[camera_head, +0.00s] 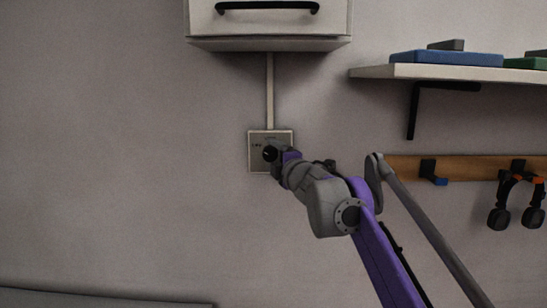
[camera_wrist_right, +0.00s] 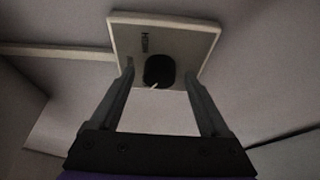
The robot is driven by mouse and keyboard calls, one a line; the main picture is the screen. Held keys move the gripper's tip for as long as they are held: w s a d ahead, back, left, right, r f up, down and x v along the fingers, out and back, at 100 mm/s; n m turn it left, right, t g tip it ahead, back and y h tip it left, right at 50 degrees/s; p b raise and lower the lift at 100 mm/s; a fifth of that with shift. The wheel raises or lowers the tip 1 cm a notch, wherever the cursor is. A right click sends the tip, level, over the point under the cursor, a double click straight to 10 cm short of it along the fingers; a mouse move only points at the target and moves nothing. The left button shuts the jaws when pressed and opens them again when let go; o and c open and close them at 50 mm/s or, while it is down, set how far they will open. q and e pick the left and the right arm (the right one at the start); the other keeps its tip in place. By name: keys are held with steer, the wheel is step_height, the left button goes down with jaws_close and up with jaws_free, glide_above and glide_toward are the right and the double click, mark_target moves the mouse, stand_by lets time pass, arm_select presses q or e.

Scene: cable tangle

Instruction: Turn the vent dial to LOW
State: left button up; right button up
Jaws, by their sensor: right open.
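The vent dial is a round black knob (camera_wrist_right: 159,70) with a pale pointer line, on a square light plate (camera_head: 285,135) on the wall. In the right wrist view the plate (camera_wrist_right: 122,34) appears turned, with the word HIGH readable near the knob. The pointer line aims toward the lower left in that view. My right gripper (camera_head: 272,153) is at the plate in the head view and covers part of it. In the right wrist view its two fingers (camera_wrist_right: 160,80) are open, one on each side of the knob, with visible gaps. My left gripper is in neither view.
A pale conduit (camera_head: 270,90) runs up from the plate to a wall cabinet (camera_head: 268,44) with a black handle. At right are a shelf (camera_head: 440,72) with blue and green items, and a wooden rail (camera_head: 465,167) holding headphones (camera_head: 515,200). The wall left of the plate is clear.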

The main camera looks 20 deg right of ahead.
jaws_close()
stand_by(0.4)
